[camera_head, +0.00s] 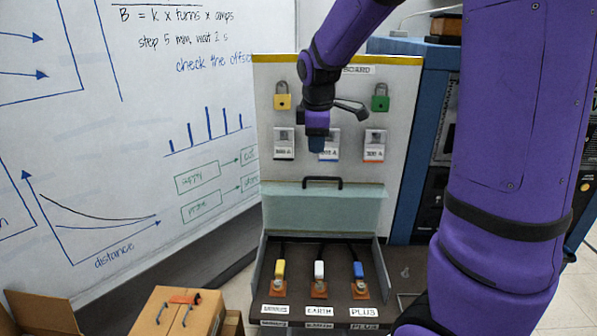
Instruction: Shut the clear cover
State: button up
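The clear cover (350,208) is a pale teal see-through panel. It stands raised at the back of an open grey box (258,265), in front of the upright board. A black handle (322,181) runs along its top edge. My gripper (318,145) points down in front of the board, above the handle and apart from it in the picture. Its fingers are small and partly hidden, so I cannot tell whether they are open. Inside the open box are a yellow plug (280,270), a white plug (319,271) and a blue plug (358,270), above printed labels.
The board (270,185) carries a yellow padlock (282,98), a green padlock (380,100) and hanging tags (375,146). A whiteboard (120,130) stands left. Cardboard boxes (180,313) sit at lower left. My purple arm fills the right side.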

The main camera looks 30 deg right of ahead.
aim_at(314, 177)
jog(key=x, duration=1.1)
jog(key=shift+w, duration=0.15)
grip_shut()
